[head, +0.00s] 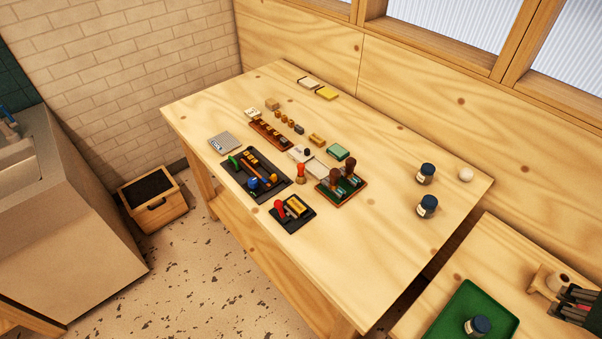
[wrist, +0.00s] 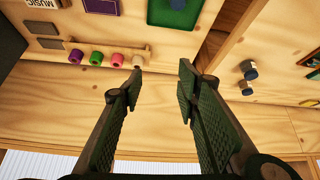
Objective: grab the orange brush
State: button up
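In the head view, a thin orange-brown stick (head: 263,172) lies slantwise in a dark tray (head: 281,185) on the main table; it may be the orange brush, but it is too small to be sure. No orange brush can be made out in the wrist view.
Near the stick are a green-handled tool (head: 234,161), a blue knob (head: 253,183) and an orange-red upright handle (head: 300,173). Dark-lidded jars (head: 426,174) stand at the right of the table (head: 385,245). The wrist view shows coloured rolls (wrist: 96,58) and a green tray (wrist: 151,17).

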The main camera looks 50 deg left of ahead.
jog(key=w+a+r+n+g+p, duration=0.15)
jog(key=w+a, duration=0.25)
jog(key=a, duration=0.5)
jog(key=w+a+r+n+g+y+p, duration=0.1)
jog(key=w+a+r+n+p, duration=0.2)
jog(key=a, duration=0.6)
jog(key=w+a+n+g, duration=0.1)
jog(key=w+a+n, duration=0.2)
jog(key=w+a, duration=0.35)
jog(key=n+g+h+p, duration=0.2)
jog(key=n+g+p, duration=0.1)
jog(key=n+p, duration=0.5)
send_over(301, 164)
jog(key=b, duration=0.1)
jog(key=shift+n, duration=0.55)
jog(key=f, duration=1.5)
jog(key=shift+w+d+f, duration=0.15)
jog(key=shift+w, duration=0.1)
jog(key=shift+s+f, duration=0.15)
jog(key=shift+f, duration=0.1)
